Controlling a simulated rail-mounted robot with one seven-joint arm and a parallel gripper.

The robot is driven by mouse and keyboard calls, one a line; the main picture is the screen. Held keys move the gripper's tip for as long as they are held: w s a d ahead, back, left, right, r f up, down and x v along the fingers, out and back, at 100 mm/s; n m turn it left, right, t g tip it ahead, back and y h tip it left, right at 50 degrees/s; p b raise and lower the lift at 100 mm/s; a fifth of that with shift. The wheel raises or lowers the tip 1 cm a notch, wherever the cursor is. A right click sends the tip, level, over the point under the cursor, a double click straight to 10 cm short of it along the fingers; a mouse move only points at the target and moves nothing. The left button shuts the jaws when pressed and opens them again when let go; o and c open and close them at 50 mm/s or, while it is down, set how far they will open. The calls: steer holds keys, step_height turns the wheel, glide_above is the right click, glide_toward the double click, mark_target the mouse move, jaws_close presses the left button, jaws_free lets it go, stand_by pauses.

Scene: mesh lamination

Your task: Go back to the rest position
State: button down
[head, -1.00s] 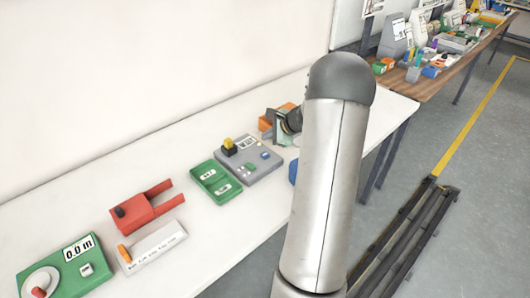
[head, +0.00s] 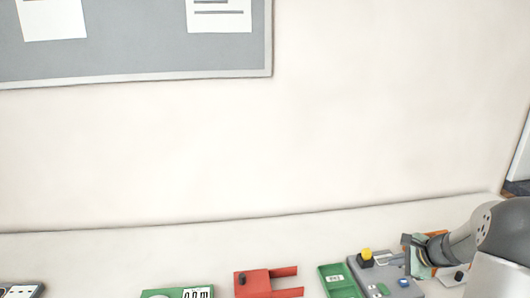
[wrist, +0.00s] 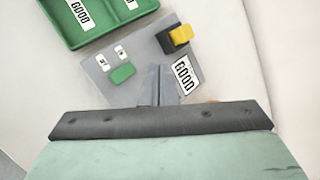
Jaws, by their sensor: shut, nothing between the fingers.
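My gripper (wrist: 158,70) shows in the wrist view as two grey fingers shut together with nothing between them. They sit over the grey device (wrist: 140,55), which has a yellow-and-black switch (wrist: 180,36), a green button (wrist: 122,73) and a GOOD label. Whether the fingertips touch the device cannot be told. In the head view the pale green gripper body (head: 421,262) is at the lower right, beside the same grey device (head: 375,274). My arm enters from the right edge.
A green tray (head: 339,282) lies left of the grey device. Further left are a red forked fixture (head: 258,284) and a green meter box (head: 150,293). An orange item is partly hidden behind my gripper. A wall with a grey board (head: 130,40) stands behind the table.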

steer(key=s+a+r+n+g, duration=0.3)
steer(key=s+a+n, duration=0.3)
steer(key=a, duration=0.6)
steer(key=s+a+r+n+g, duration=0.25)
steer(key=s+a+n, duration=0.4)
steer(key=a, duration=0.45)
steer(key=s+a+n+h, duration=0.1)
steer(key=s+a+n, duration=0.1)
steer(key=s+n, duration=0.2)
steer(key=s+a+n+g+h, duration=0.1)
steer(key=s+n, duration=0.3)
steer(key=s, duration=0.7)
steer(key=shift+s+a+h, duration=0.2)
steer(key=shift+a+h, duration=0.4)
steer(key=shift+a, duration=0.25)
steer(key=shift+a+n+g, duration=0.1)
steer(key=shift+n+g, duration=0.15)
